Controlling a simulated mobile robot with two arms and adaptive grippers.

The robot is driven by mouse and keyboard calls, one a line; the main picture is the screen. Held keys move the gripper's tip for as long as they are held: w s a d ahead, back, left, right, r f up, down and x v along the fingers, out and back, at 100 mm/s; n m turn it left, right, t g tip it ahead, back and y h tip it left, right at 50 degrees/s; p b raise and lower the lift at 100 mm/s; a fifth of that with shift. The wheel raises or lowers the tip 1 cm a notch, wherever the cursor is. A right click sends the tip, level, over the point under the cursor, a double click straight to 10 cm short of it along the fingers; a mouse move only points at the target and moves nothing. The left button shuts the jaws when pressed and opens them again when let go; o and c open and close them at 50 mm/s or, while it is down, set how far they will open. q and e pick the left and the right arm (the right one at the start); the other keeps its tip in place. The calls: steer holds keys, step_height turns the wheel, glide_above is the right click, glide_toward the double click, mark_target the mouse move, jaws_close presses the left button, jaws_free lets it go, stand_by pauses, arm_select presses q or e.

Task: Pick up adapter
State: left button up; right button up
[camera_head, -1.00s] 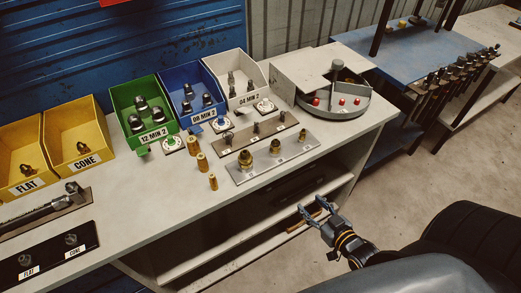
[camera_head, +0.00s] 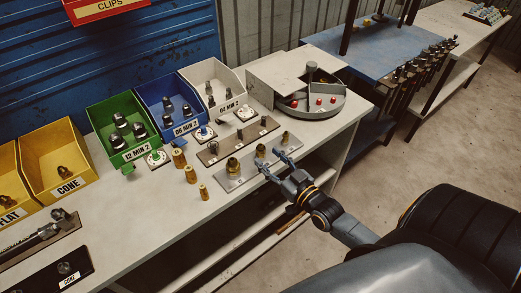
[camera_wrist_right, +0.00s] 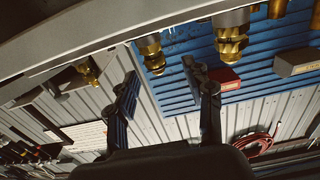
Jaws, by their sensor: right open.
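Several brass adapters stand upright on a grey metal plate (camera_head: 228,185) at the table's front edge. The largest adapter (camera_head: 233,166) is at the left, a middle adapter (camera_head: 261,150) is behind my right gripper's fingertips, and a small adapter (camera_head: 285,138) is at the right. My right gripper (camera_head: 270,158) is open and empty at the plate's front edge, its fingers pointing towards the middle adapter. In the right wrist view a brass adapter (camera_wrist_right: 151,55) appears between the spread fingertips (camera_wrist_right: 160,70). Whether they touch it, I cannot tell. My left gripper is not in view.
Loose brass sleeves (camera_head: 191,174) stand left of the plate. A brown plate (camera_head: 225,148) with small fittings lies behind it. Green (camera_head: 118,128), blue and white bins line the back, with a round tray (camera_head: 325,106) at the right.

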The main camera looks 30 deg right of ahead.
mark_target(264, 152)
steer(key=shift+w, duration=0.3)
steer(key=shift+w+d+f+p, duration=0.1)
steer(key=shift+w+p, duration=0.3)
steer(key=shift+w, duration=0.8)
steer(key=shift+w+f+p, duration=0.1)
steer(key=shift+w+p, duration=0.25)
steer(key=shift+w, duration=0.8)
steer(key=shift+r, duration=0.1)
jaws_close()
